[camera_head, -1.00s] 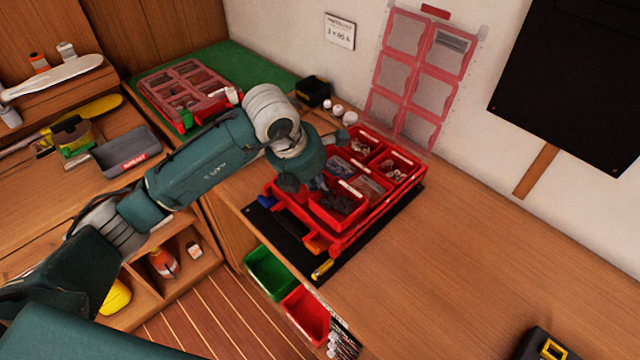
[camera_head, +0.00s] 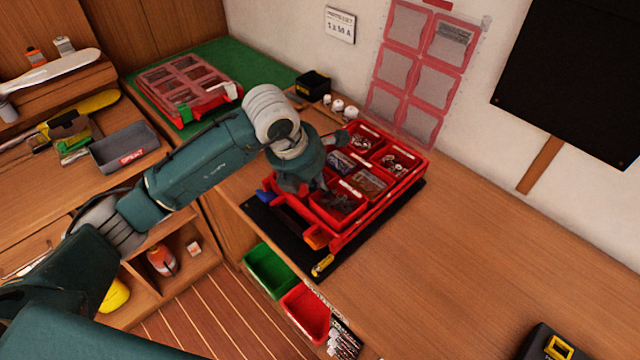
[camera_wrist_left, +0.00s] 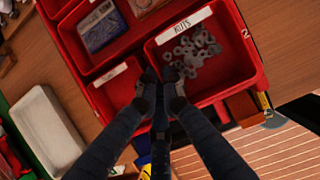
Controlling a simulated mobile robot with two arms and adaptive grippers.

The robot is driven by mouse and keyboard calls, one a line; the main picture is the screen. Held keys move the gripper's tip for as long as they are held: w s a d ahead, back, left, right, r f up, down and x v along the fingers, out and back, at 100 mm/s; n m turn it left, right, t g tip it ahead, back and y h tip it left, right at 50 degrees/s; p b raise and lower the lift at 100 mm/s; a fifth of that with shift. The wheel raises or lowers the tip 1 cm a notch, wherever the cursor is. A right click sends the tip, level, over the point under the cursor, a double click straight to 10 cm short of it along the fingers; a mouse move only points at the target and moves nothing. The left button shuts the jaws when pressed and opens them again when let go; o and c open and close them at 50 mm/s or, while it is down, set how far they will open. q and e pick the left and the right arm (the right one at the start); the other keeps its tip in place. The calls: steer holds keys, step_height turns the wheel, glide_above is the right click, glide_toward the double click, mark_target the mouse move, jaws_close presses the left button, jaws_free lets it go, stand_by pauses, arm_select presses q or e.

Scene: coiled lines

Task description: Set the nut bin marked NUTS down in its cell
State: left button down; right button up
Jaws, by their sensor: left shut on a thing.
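The red nut bin (camera_head: 335,208) is at the near corner of the red case (camera_head: 378,220) in the camera_head view. In the left wrist view its label reads NUTS, and grey nuts lie inside the bin (camera_wrist_left: 225,72). My left gripper (camera_head: 312,184) comes down over its left side. In the wrist view the fingertips of the gripper (camera_wrist_left: 162,78) are closed on the bin's near wall. The bin looks roughly level with its neighbours; its underside is hidden, so I cannot tell whether it rests on the cell floor. My right gripper is not in view.
Other red bins (camera_head: 395,163) with small parts fill the case, which stands on a black mat (camera_head: 290,237). Green (camera_head: 268,270) and red (camera_head: 305,312) bins hang at the bench's front edge.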

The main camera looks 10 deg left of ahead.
arm_select(q)
steer(key=shift+f+b, duration=1.05)
steer(key=shift+f, duration=0.15)
steer(key=c, duration=1.8)
jaws_free()
steer(key=shift+c, duration=0.2)
steer(key=v, duration=1.2)
